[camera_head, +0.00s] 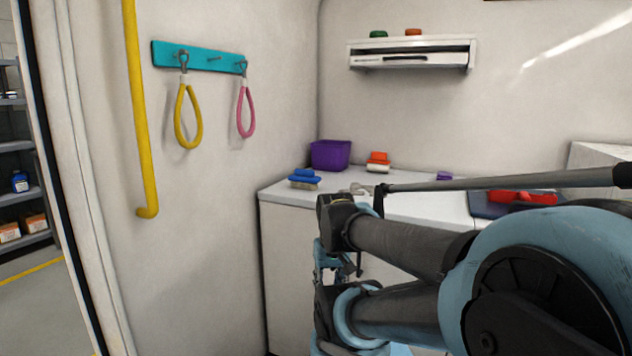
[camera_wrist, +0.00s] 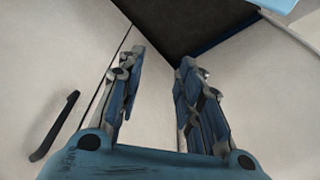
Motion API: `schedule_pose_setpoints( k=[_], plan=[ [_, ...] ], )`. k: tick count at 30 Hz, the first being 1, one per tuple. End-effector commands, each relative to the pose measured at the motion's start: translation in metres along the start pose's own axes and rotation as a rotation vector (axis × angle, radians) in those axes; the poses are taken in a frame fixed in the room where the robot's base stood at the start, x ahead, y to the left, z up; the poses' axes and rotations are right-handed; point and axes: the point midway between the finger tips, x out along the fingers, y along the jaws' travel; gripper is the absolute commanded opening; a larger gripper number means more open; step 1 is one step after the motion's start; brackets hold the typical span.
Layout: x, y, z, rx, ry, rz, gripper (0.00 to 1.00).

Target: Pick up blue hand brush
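The blue hand brush (camera_head: 304,178) lies on the left end of the white counter (camera_head: 285,193), near its front edge, with its pale bristles down. My gripper (camera_wrist: 162,57) is open and empty, its two blue-grey fingers spread apart. In the head view my gripper is mostly hidden behind my arm, below the counter top and to the right of the brush. The brush does not show clearly in the wrist view, which faces pale panels and a dark gap.
A purple bin (camera_head: 331,155) and a red-orange brush (camera_head: 379,161) stand farther back on the counter. Red items (camera_head: 522,197) lie at the right. A yellow rail (camera_head: 141,110) and a teal hook rack (camera_head: 200,57) with two loops are on the left wall. A dark handle (camera_wrist: 55,127) shows on a panel.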

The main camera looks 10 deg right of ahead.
Motion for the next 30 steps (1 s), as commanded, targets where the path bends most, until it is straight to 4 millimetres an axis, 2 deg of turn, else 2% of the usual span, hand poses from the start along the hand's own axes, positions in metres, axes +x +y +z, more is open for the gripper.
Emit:
schedule_pose_setpoints(
  k=[8,10,12,14,17,20,24,30],
  plan=[
    [0.0,0.0,0.0,0.0,0.0,0.0,0.33],
    [0.0,0.0,0.0,0.002,0.0,0.0,0.47],
    [-0.009,0.0,0.005,0.017,0.011,-0.002,0.63],
    [-0.016,-0.001,-0.001,0.049,0.011,-0.007,0.67],
    [-0.035,0.001,-0.022,0.151,0.007,-0.021,0.67],
    [-0.062,-0.001,-0.053,0.301,0.001,-0.043,0.67],
    [-0.102,-0.002,-0.102,0.544,-0.014,-0.077,0.67],
    [-0.151,0.001,-0.175,0.891,-0.048,-0.123,0.67]
  ],
)
